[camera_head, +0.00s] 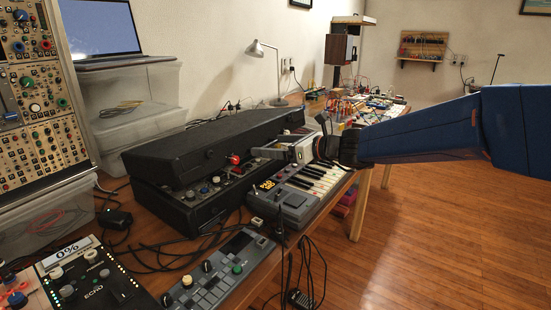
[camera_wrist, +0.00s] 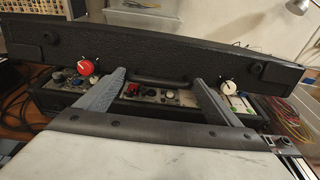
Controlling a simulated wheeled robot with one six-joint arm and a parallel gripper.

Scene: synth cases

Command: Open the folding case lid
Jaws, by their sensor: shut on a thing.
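The black folding case stands on the wooden bench. Its lid (camera_head: 205,146) is raised a little at the front and tilted, so a gap shows knobs and panels in the lower case (camera_head: 165,203). In the wrist view the lid's front face (camera_wrist: 60,45) spans the picture, with a dark handle (camera_wrist: 160,78) at its lower middle. My gripper (camera_head: 262,153) reaches the lid's front from the right. In the wrist view its two grey fingers (camera_wrist: 158,77) stand at either end of the handle and are shut on it. The exact contact at the fingertips is partly hidden.
A small keyboard (camera_head: 312,180) sits right in front of the case, below my gripper. A grey controller (camera_head: 222,272) and cables lie nearer. Clear bins with a laptop (camera_head: 100,30) stand behind left. A desk lamp (camera_head: 262,50) stands behind the case.

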